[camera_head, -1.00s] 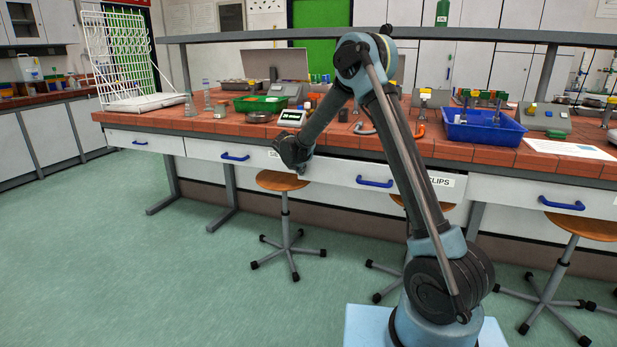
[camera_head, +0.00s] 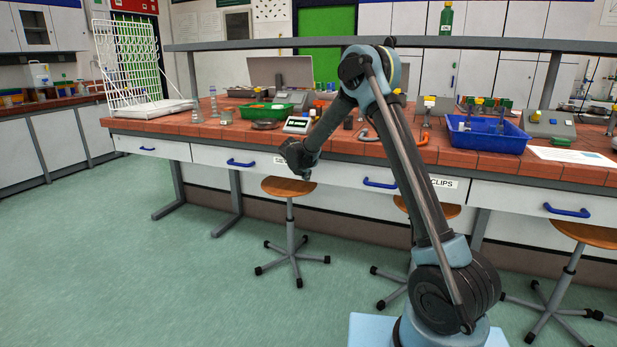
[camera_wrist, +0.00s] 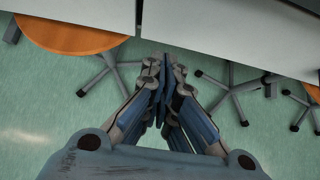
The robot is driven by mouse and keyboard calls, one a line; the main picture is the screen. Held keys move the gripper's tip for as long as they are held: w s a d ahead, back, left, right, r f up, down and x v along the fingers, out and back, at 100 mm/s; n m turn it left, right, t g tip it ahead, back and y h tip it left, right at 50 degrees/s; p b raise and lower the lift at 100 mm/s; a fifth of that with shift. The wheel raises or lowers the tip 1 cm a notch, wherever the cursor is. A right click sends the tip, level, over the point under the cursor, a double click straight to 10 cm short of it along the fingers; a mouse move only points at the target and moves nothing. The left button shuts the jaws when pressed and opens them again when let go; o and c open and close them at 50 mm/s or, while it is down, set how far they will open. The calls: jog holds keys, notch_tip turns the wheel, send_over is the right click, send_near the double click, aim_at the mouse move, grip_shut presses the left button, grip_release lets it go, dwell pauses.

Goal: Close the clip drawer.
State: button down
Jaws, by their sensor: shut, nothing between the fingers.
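The clip drawer (camera_head: 338,175) is the white drawer front under the bench top, with a blue handle (camera_head: 380,183) and a label ending in "CLIPS" (camera_head: 444,183). My arm covers part of its right side. In the head view it looks about in line with the neighbouring fronts; any small gap is hard to tell. My gripper (camera_head: 306,176) is by the drawer's left end, fingers together and empty. In the wrist view my shut fingers (camera_wrist: 162,64) point at white fronts, near a narrow dark gap; contact cannot be told.
The neighbouring drawers, left (camera_head: 215,156) and right (camera_head: 515,200), have blue handles and look shut. Stools (camera_head: 288,187) stand under the bench. A blue tray (camera_head: 485,136) and a green tray (camera_head: 290,99) are on the tiled top. Open floor lies to the left.

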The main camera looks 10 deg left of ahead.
jog(key=d+v, duration=0.1)
jog(key=v, duration=0.8)
jog(key=s+d+r+m+g, duration=0.1)
jog(key=s+d+r+m, duration=0.3)
jog(key=d, duration=0.5)
jog(key=s+d+r+m+g, duration=0.1)
jog(key=s+d+r+m, duration=0.25)
jog(key=d, duration=0.65)
jog(key=s+d+r+m+g, duration=0.1)
jog(key=s+d+m+g, duration=0.1)
jog(key=s+d+m, duration=1)
jog(key=s+d+f+m+g, duration=0.1)
jog(key=s+d+f+m, duration=0.3)
jog(key=s, duration=0.5)
jog(key=s+d+f+m+y, duration=0.1)
jog(key=s+d+f+m, duration=0.3)
jog(key=s, duration=0.6)
jog(key=s+d+f+m+g, duration=0.1)
jog(key=s+d+f+m, duration=0.3)
jog(key=s, duration=0.6)
jog(key=shift+d+m+g+y, duration=0.35)
jog(key=shift+d+m, duration=0.3)
jog(key=shift+m, duration=0.4)
jog(key=shift+s, duration=0.15)
